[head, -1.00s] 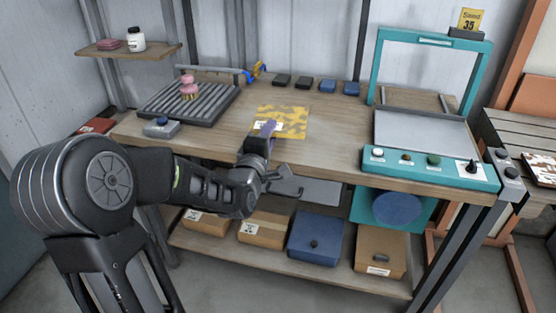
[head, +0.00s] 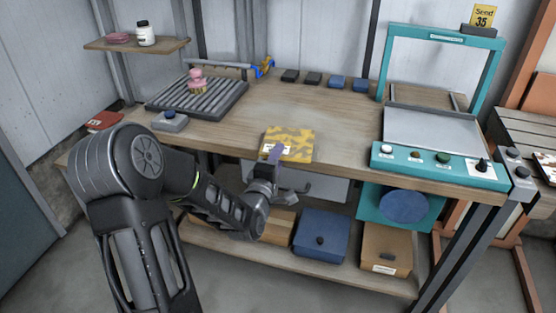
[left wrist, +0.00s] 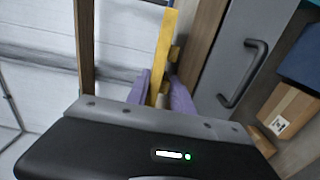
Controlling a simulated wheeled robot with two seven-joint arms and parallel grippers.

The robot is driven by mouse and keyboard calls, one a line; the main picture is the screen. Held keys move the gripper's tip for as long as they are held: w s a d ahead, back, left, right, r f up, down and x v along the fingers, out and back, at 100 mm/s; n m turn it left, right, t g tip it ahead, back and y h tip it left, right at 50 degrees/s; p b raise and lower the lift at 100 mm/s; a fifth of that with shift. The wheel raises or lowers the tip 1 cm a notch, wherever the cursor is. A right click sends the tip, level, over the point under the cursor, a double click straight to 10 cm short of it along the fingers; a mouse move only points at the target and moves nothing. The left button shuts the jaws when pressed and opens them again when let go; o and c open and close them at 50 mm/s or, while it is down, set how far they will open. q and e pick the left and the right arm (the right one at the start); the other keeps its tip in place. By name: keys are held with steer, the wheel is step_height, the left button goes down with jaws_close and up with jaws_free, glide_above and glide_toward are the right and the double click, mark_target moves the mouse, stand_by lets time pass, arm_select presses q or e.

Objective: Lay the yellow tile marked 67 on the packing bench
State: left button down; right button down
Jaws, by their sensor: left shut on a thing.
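The yellow tile (head: 291,142) has a grey blotchy pattern and a white label whose number is too small to read. My left gripper (head: 275,153) is shut on its near left edge with purple fingers. The tile is roughly flat at the front edge of the wooden bench (head: 310,110); I cannot tell whether it touches the top. In the left wrist view the tile (left wrist: 163,45) shows edge-on between the fingers (left wrist: 160,88). My right gripper is not in view.
A ribbed rack with a pink object (head: 196,82) stands at the bench's left, beside a grey button box (head: 170,121). A teal-framed machine (head: 440,155) stands at the right. Dark and blue blocks (head: 337,82) line the back. The middle of the bench is clear.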

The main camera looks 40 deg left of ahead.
arm_select(q)
steer(key=shift+f, duration=0.2)
steer(key=shift+f, duration=0.15)
steer(key=c, duration=1.1)
jaws_free()
steer(key=shift+f, duration=0.1)
